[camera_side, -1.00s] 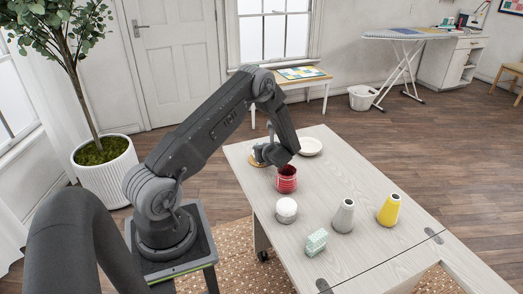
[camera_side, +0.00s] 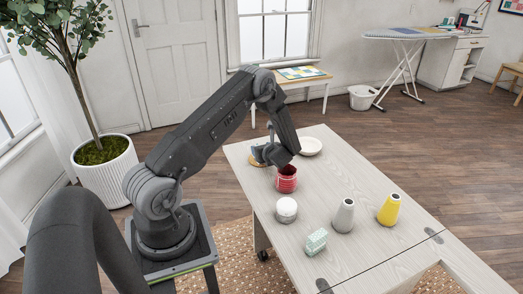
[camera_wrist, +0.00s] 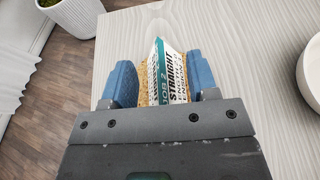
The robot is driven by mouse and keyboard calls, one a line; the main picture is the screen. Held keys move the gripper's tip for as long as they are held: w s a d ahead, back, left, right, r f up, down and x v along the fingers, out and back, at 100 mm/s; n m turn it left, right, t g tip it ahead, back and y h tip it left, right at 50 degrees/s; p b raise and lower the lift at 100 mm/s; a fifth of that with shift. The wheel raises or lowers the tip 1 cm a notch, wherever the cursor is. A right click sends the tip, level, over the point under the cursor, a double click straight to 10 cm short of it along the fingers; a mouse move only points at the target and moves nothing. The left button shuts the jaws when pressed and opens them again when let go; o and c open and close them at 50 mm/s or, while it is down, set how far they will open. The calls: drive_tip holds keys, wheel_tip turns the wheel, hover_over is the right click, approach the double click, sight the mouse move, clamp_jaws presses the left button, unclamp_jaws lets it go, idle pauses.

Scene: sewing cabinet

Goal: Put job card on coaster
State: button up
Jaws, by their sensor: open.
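The job card (camera_wrist: 168,72) is white with a teal band and printed words; it shows in the wrist view between my gripper's two blue fingers. The tan cork coaster (camera_wrist: 201,58) shows around and below the card, which appears to rest on it; the exact contact is hidden. My gripper (camera_wrist: 158,80) is open, with one finger on each side of the card and coaster. In the side view my gripper (camera_side: 264,155) is low at the table's far left corner, over the coaster (camera_side: 257,163). The card is hidden there.
A red mug (camera_side: 287,181) stands close in front of my gripper. A white bowl (camera_side: 310,147) is to its right. The table's right middle is clear.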

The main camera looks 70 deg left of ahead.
drive_tip(key=v, duration=0.3)
wheel_tip(320, 180, up, 6)
drive_tip(key=shift+a+r, duration=0.15)
drive_tip(key=shift+r, duration=0.05)
drive_tip(key=s+d+r+n+h, duration=0.25)
drive_tip(key=d+r+n, duration=0.25)
drive_tip(key=d+r, duration=0.25)
drive_tip(key=s+d+r+n+h, duration=0.25)
drive_tip(key=d+r+n, duration=0.25)
drive_tip(key=d+r, duration=0.3)
drive_tip(key=s+d+r+n+t+h, duration=0.2)
drive_tip(key=s+d, duration=0.4)
drive_tip(key=d, duration=0.5)
drive_tip(key=s+d+r+n+t+h, duration=0.3)
drive_tip(key=s+d+r+n+h, duration=0.2)
drive_tip(key=d, duration=0.6)
drive_tip(key=shift+s+d+r+n+t+h, duration=0.15)
drive_tip(key=shift+s+n+t+h, duration=0.15)
drive_tip(key=shift+s+n+h, duration=0.3)
